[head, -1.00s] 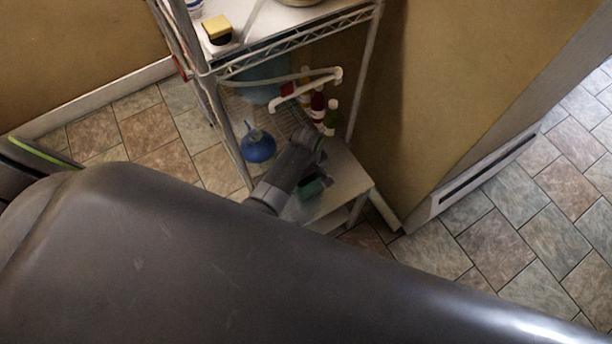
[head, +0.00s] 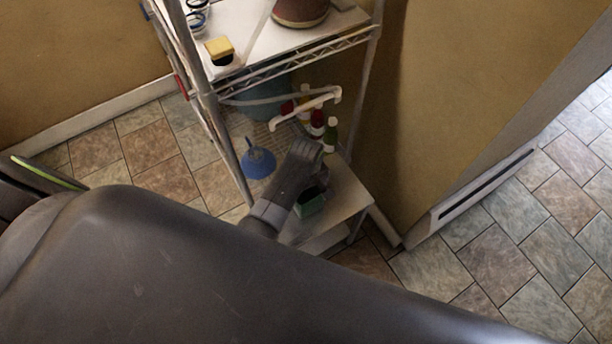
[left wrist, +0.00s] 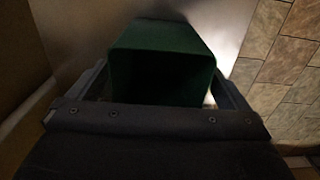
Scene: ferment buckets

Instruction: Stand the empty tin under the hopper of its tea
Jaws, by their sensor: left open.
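A small green tin (head: 311,205) stands on the low shelf of the rack, partly hidden by my left arm. In the left wrist view the green tin (left wrist: 160,60) is large, with its dark open mouth facing the camera. My left gripper (left wrist: 160,92) is open, with one finger on each side of the tin. I cannot tell whether the fingers touch it. In the head view the left gripper (head: 317,188) is dark and small beside the tin. I can make out no hopper. My right gripper is not in view.
The wire rack's upper shelf (head: 260,45) holds a yellow-topped block (head: 219,50) and a reddish-brown vessel (head: 300,10). Several bottles (head: 318,124) and a blue cone-shaped thing (head: 258,162) stand lower down. A wall (head: 450,110) rises right of the rack. Tiled floor is clear at right.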

